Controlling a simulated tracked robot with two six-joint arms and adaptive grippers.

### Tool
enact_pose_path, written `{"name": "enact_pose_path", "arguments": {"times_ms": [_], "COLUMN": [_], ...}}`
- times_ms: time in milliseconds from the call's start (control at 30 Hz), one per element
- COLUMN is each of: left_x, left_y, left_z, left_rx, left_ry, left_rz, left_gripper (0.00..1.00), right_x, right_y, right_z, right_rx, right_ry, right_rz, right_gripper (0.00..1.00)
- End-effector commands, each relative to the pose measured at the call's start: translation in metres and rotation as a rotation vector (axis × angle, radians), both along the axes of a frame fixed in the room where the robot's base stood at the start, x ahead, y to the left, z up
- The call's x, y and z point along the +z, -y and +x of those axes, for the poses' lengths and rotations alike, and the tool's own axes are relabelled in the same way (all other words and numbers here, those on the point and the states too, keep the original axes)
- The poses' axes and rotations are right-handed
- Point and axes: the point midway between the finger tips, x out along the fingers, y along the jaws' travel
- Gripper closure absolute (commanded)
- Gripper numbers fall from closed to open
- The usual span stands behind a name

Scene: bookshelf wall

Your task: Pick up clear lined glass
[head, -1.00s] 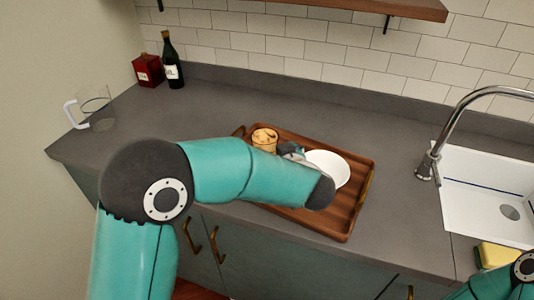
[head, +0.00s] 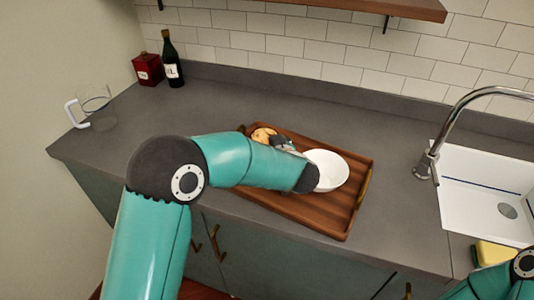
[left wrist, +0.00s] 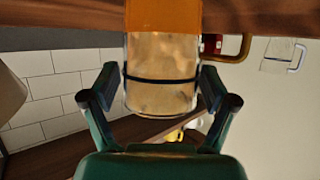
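The clear lined glass (head: 264,134) stands on the wooden tray near its back left corner, with tan contents showing; my left arm hides its lower part in the head view. In the left wrist view the glass (left wrist: 161,98) looks upside down, with a dark line around it and an orange part at the picture's top. My left gripper (head: 284,145) is at the glass; its two fingers (left wrist: 161,85) lie on either side of it, apart, with narrow gaps showing. My right gripper is out of view; only part of that arm shows at bottom right.
A clear pitcher (head: 97,108) with a white handle, a red box (head: 148,69) and a dark bottle (head: 172,62) stand at left. The sink (head: 478,192) and a yellow sponge (head: 495,254) are at right.

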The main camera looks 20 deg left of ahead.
Motion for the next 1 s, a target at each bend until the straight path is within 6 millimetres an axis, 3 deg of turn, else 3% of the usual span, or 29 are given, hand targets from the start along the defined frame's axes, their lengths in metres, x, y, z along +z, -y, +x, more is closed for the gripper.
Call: {"name": "enact_pose_path", "arguments": {"times_ms": [33,300,733,1000], "left_x": [0.000,0.001,0.010,0.051], "left_y": [0.000,0.000,0.001,0.001], "left_z": [0.000,0.000,0.000,0.001], "left_rx": [0.000,0.000,-0.001,0.000], "left_ry": [0.000,0.002,0.004,0.009], "left_rz": [0.000,0.001,0.001,-0.002], "left_gripper": [0.30,0.72,0.72,0.72], "right_x": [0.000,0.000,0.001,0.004], "right_y": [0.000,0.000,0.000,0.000], "right_z": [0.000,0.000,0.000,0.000], "right_rx": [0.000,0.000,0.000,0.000], "right_ry": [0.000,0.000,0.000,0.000], "right_rz": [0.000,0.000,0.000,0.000], "right_gripper": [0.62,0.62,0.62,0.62]}}
